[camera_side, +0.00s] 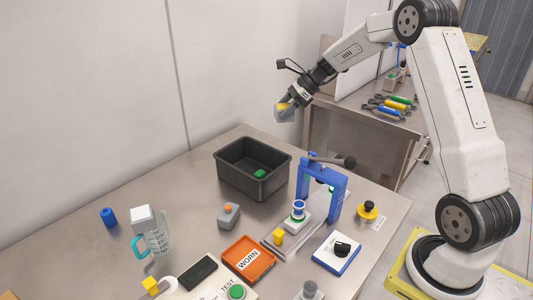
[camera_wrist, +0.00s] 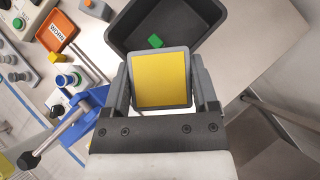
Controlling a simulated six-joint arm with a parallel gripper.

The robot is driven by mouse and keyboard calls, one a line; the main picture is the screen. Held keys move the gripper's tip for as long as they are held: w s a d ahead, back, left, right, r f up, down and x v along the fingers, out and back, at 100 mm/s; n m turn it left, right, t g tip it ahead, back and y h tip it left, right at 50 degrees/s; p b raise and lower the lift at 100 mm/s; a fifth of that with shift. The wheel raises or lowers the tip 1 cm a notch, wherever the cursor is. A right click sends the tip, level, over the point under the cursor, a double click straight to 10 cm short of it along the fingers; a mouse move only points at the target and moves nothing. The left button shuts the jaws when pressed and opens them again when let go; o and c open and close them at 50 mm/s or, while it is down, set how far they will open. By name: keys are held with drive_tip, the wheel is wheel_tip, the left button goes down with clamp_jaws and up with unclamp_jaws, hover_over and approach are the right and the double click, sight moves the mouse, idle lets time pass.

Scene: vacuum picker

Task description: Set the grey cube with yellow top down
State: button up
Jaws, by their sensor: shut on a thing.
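The grey cube with yellow top (camera_wrist: 161,80) is in my gripper (camera_wrist: 161,88). In the wrist view its yellow face with a grey rim fills the space between the two fingers. In the side view my gripper (camera_side: 290,102) holds the cube (camera_side: 284,112) high above the table, beyond the table's back edge area and above the black bin. The cube looks tilted there. It touches nothing but the fingers.
The black bin (camera_side: 232,178) holds a small green block (camera_side: 260,174). A blue press frame (camera_side: 335,185) stands to its right. An orange tray marked WORN (camera_side: 262,262), a grey box with orange button (camera_side: 229,216) and a measuring jug (camera_side: 157,240) stand nearer. Bare table lies left of the bin.

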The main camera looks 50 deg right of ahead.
drive_tip(key=s+d+m, duration=0.1)
drive_tip(key=s+d, duration=0.5)
wheel_tip(320, 180, down, 11)
drive_tip(key=shift+d+t, duration=0.25)
drive_tip(key=shift+t, duration=0.15)
drive_tip(key=shift+f, duration=0.15)
drive_tip(key=shift+f, duration=4.85)
drive_tip(key=shift+f, duration=0.15)
drive_tip(key=o, duration=1.3)
